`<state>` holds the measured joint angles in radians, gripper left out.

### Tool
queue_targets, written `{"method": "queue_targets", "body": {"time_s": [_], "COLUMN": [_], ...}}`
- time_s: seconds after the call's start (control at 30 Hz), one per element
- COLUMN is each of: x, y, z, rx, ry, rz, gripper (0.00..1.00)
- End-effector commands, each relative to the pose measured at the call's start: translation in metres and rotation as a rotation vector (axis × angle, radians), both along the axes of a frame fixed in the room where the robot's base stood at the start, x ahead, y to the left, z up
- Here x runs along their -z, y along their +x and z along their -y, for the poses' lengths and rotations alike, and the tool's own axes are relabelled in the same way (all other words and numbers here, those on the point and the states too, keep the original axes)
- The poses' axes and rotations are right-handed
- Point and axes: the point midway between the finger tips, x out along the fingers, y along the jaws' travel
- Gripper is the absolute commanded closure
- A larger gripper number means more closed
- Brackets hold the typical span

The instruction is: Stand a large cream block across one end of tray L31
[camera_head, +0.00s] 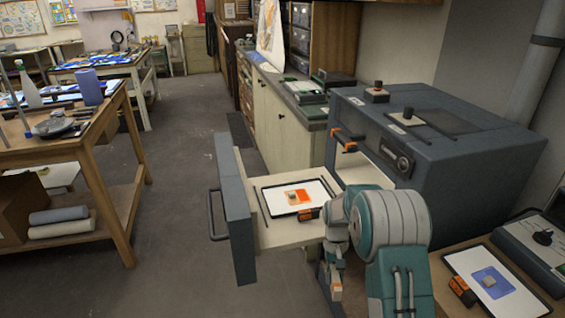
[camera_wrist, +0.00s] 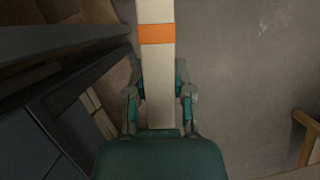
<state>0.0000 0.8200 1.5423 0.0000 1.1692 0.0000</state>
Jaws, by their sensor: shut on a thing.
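A large cream block with an orange band (camera_wrist: 156,75) lies between the two fingers of my gripper (camera_wrist: 158,98) in the wrist view. In the head view part of the block (camera_head: 336,291) shows low, below my arm and in front of the open drawer. One tray (camera_head: 272,209) lies on the drawer's cream floor with an orange piece on its white sheet. Another tray (camera_head: 461,262) at the lower right holds a blue square. I cannot read which is L31.
The grey drawer front (camera_head: 237,215) with its handle stands out from the dark kiln-like cabinet (camera_head: 455,150). A small black-and-orange item (camera_head: 308,214) sits by the drawer tray. A wooden workbench (camera_head: 85,150) is at the left. The floor between is clear.

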Motion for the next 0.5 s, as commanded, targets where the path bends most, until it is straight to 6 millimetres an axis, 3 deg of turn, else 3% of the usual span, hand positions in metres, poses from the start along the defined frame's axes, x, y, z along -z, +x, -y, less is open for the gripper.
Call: {"method": "queue_targets", "body": {"time_s": [0.5], "x": [-0.026], "y": [0.001], "z": [0.000], "rx": [0.000], "ry": [0.000], "rz": [0.000], "gripper": [1.00]}}
